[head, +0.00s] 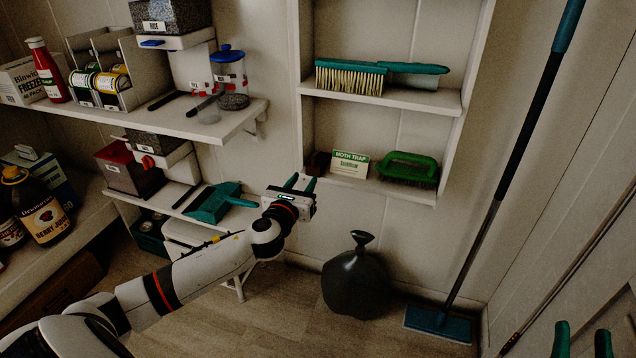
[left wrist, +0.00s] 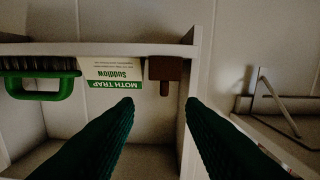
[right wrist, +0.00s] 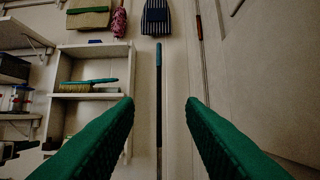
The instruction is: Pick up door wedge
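The door wedge appears to be the small brown block (head: 318,164) at the left end of the lower wall shelf, beside the moth trap box (head: 349,163). In the left wrist view, which is upside down, the brown block (left wrist: 166,69) has a narrower part sticking out, close to the shelf's side wall. My left gripper (head: 301,183) is just below and left of it in the head view; its open fingertips (left wrist: 160,102) are apart and empty, with the block seen between and beyond them. My right gripper (head: 582,340) is open and empty at the lower right, far from the shelf.
A green scrubbing brush (head: 408,168) lies right of the moth trap box. A hand brush (head: 350,77) lies on the shelf above. A mop (head: 440,321) leans at the right, and a dark sack (head: 356,280) stands on the floor. The shelf's side wall (left wrist: 190,110) is close to my left fingers.

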